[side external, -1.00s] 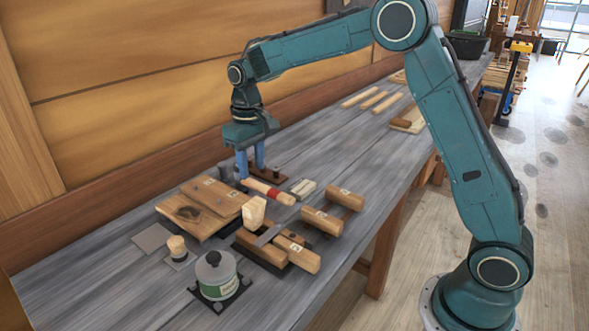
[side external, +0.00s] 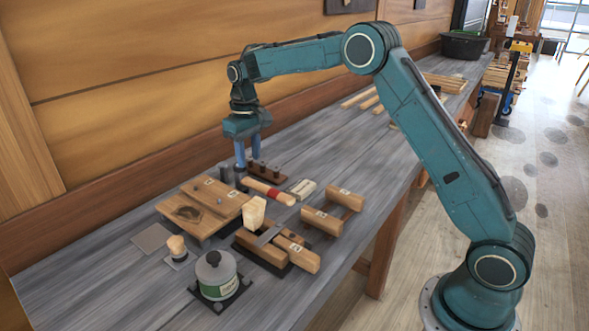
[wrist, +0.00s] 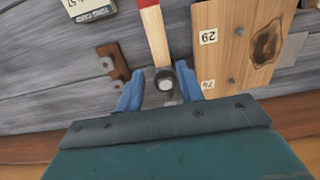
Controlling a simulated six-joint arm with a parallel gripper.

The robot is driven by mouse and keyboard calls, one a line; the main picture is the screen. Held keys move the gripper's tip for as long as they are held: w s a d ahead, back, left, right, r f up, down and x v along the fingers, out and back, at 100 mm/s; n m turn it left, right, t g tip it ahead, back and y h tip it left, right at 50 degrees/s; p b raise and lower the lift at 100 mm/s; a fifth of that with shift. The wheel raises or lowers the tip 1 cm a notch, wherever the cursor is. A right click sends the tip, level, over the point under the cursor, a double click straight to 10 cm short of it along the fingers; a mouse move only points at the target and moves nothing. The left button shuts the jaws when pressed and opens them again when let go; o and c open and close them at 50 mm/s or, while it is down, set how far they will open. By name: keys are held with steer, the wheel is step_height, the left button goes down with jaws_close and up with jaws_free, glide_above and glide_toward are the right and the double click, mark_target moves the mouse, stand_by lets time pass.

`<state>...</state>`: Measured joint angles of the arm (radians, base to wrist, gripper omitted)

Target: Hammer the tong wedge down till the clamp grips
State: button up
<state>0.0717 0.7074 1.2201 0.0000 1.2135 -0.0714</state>
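A hammer (side external: 268,190) with a pale handle and red band lies on the bench. It also shows in the wrist view (wrist: 156,35), its dark head with a pale face lying between my fingers. My gripper (side external: 248,164) is open above the head end, with its blue fingers apart on either side of the head in the wrist view (wrist: 161,72). I cannot tell how high they are above it. The tong clamp (side external: 262,249), made of wooden bars, lies nearer the front. A pale wedge (side external: 254,211) stands upright at it; its lower end is hidden.
A numbered plank board (side external: 215,197) lies left of the hammer. A brown block with pegs (side external: 272,173) is close behind it. A pale labelled block (side external: 301,188), more wooden bars (side external: 322,221), a lidded pot (side external: 216,274) and a small brush-like piece (side external: 177,247) stand nearby.

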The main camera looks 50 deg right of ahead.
mark_target(251, 179)
steer(key=shift+f, duration=4.05)
jaws_close()
steer(key=shift+r, duration=0.75)
steer(key=shift+r, duration=3.95)
